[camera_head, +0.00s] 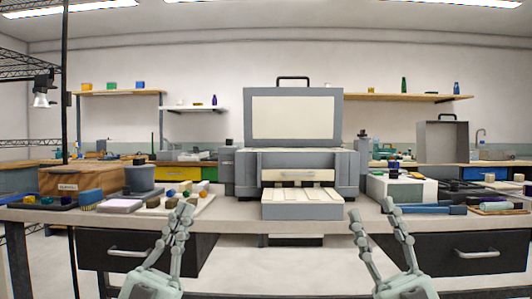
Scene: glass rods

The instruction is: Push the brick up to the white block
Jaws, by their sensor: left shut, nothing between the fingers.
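Several small blocks stand on a pale board (203,205) at the left of the table, in tan, yellow, dark and whitish colours. A whitish block (201,186) is toward the board's back right. A tan block (171,203) is nearer the front. They are too small to tell for sure which are the task's brick and white block. My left gripper (184,209) is shut and empty, its fingertips in front of the board's right part in the picture; I cannot tell if it touches anything. My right gripper (373,213) is open and empty at the table's front edge, right of centre.
A grey machine (340,170) with a raised lid stands in the middle, its tray (300,211) reaching forward. A white box (420,190) and blue tool (430,209) are at right.

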